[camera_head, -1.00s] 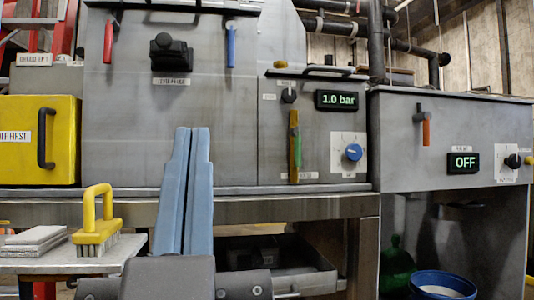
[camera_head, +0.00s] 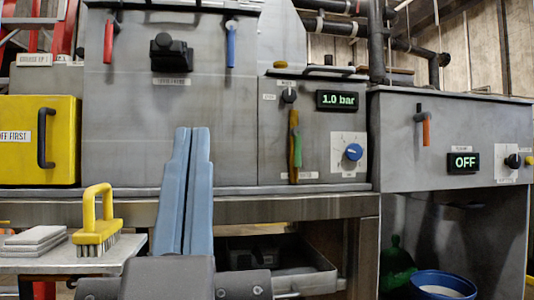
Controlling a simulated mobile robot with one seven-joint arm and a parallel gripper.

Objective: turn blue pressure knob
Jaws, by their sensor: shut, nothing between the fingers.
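The blue pressure knob (camera_head: 354,152) sits on a white dial plate (camera_head: 348,140) on the grey panel, right of centre. The display (camera_head: 343,100) above it reads 1.0 bar. My gripper (camera_head: 194,130) has two long light-blue fingers pointing up, shut and empty. It is in the lower middle of the view, well to the left of the knob and apart from it in the picture. The knob is fully visible.
A green and brown lever (camera_head: 295,145) and a small black knob (camera_head: 289,96) are left of the blue knob. A right-hand cabinet (camera_head: 448,130) has a display reading OFF. A yellow-handled brush (camera_head: 96,230) and grey pads (camera_head: 34,238) lie on a side table.

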